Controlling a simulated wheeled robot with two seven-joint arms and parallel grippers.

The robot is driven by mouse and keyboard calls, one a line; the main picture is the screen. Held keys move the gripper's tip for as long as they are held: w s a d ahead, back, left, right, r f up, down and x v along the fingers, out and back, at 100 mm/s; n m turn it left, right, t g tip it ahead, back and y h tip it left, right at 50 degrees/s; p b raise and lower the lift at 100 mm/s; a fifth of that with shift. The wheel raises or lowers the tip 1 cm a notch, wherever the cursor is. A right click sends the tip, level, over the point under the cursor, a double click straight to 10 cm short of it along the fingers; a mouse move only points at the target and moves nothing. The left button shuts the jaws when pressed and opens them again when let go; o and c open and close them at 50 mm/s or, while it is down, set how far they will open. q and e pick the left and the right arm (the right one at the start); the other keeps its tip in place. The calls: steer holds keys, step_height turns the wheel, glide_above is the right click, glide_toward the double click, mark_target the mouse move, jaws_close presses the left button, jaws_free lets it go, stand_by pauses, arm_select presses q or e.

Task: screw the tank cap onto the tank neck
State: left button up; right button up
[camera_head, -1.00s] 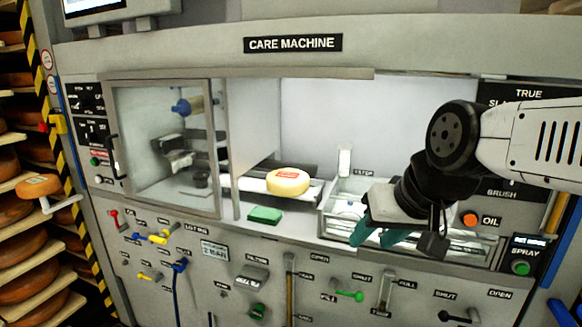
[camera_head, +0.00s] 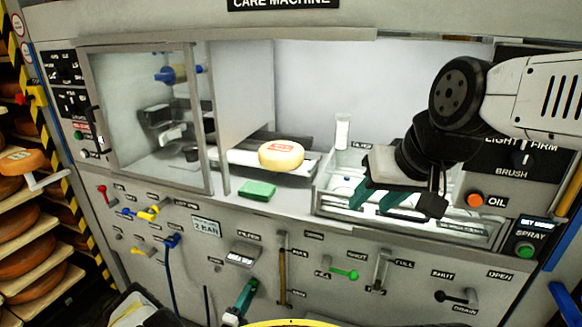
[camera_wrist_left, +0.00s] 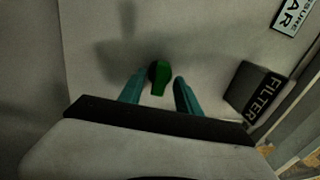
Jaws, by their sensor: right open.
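I cannot pick out a tank cap or tank neck with certainty. In the left wrist view, a small green piece (camera_wrist_left: 160,81) lies between the teal fingers of my left gripper (camera_wrist_left: 159,75). Those fingers are apart, with a gap on both sides of the piece. In the head view, a green and teal shape (camera_head: 241,298) shows below the filter box; knob and finger are hard to separate there. My right gripper (camera_head: 380,198) is open and empty over the glass-sided tray (camera_head: 327,206) at the right.
The filter box (camera_head: 243,255) juts from the panel and shows beside my left gripper in the wrist view (camera_wrist_left: 253,92). A yellow curved edge (camera_head: 290,323) shows at the bottom.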

arm_select(q)
steer(key=shift+w+d, duration=0.15)
steer(key=shift+w, duration=0.3)
jaws_close()
stand_by(1.5)
